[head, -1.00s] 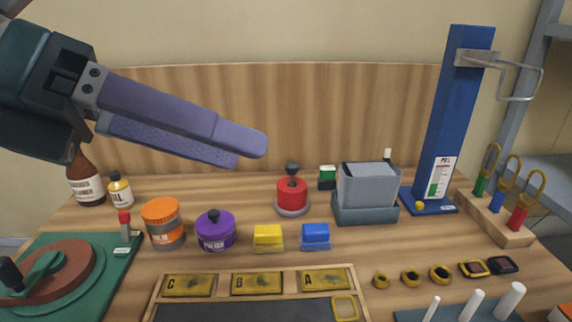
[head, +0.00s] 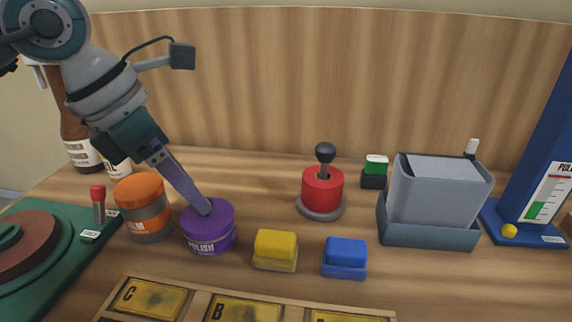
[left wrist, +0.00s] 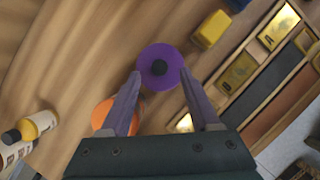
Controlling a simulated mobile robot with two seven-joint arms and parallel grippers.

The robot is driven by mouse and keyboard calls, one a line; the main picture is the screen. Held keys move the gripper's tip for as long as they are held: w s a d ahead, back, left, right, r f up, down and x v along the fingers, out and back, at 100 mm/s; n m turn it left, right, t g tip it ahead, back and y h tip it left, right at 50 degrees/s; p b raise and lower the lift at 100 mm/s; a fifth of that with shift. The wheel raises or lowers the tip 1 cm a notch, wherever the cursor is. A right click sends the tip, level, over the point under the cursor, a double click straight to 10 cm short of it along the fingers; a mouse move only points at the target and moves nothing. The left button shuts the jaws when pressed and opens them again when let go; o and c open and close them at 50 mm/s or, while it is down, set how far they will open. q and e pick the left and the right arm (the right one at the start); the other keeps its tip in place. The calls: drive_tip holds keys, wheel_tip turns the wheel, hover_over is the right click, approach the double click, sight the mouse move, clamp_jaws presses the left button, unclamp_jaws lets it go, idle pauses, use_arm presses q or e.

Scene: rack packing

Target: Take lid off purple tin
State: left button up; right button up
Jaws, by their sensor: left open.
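The purple tin (head: 208,236), marked POLISH, stands upright on the bench between the orange jar and the yellow block. My left gripper (head: 203,208) reaches down over the tin from the upper left. Nothing is held. My right gripper is not in view.
The orange jar (head: 144,214) stands close on the tin's left. A yellow block (head: 276,249) and a blue block (head: 345,256) lie to its right. A compartment tray (head: 197,308) lies in front.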

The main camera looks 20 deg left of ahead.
sight(219, 220)
use_arm(q)
drive_tip(key=shift+x, duration=1.35)
clamp_jaws()
drive_tip(key=shift+w+r, duration=0.1)
